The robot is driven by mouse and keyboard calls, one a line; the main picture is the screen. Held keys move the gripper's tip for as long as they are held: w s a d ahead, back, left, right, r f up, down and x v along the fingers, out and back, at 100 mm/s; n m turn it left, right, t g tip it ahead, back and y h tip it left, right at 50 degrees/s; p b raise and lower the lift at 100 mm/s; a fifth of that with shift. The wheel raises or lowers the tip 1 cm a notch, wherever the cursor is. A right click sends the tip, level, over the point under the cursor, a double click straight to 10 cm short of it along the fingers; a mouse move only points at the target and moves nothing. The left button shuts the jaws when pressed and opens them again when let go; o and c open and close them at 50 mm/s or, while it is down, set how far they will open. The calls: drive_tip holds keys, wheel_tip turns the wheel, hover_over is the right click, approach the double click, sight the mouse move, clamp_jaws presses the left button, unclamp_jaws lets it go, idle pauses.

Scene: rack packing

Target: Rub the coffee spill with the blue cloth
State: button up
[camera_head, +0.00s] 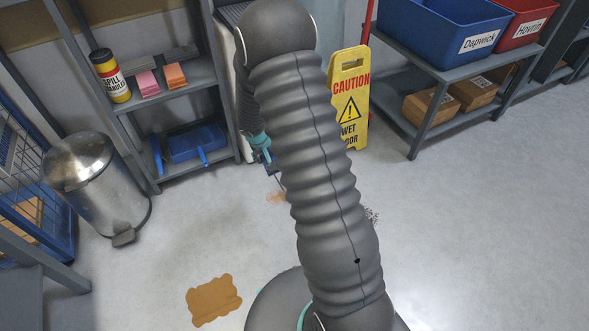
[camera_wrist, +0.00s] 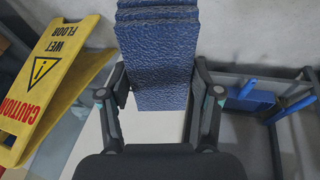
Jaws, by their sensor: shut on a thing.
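The blue cloth (camera_wrist: 158,50) is a folded, textured stack between the two fingers of my gripper (camera_wrist: 160,85) in the wrist view. The fingers are shut on its sides and its layered edge faces up in that picture. In the head view, my gripper (camera_head: 264,160) shows only partly beside my arm, which hides most of it and the cloth. A brown spill with a wavy edge (camera_head: 213,300) lies on the floor at the lower left of the head view, apart from my gripper. A fainter brownish patch (camera_head: 276,197) lies on the floor just below my gripper.
A yellow wet-floor sign (camera_head: 349,100) stands right of my arm. A shelf with a blue dustpan (camera_head: 196,143) and a steel pedal bin (camera_head: 95,185) are at left. A rack with a blue crate (camera_head: 440,30) is at right. The floor between is mostly clear.

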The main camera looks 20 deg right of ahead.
drive_tip(key=w+d+f+y+b, duration=0.1)
drive_tip(key=w+d+f+b, duration=0.1)
drive_tip(key=d+f, duration=0.2)
drive_tip(key=w+d+f+n+g+y+b, duration=0.1)
drive_tip(key=d+f+b, duration=0.2)
drive_tip(key=f, duration=0.8)
drive_tip(key=w+d+f+y+b, duration=0.1)
drive_tip(key=w+d+f+b, duration=0.1)
drive_tip(key=d+f, duration=0.3)
drive_tip(key=shift+w+d+f+n+g+b, duration=0.2)
drive_tip(key=shift+w+f+n+g+b, duration=0.15)
drive_tip(key=shift+f, duration=1.4)
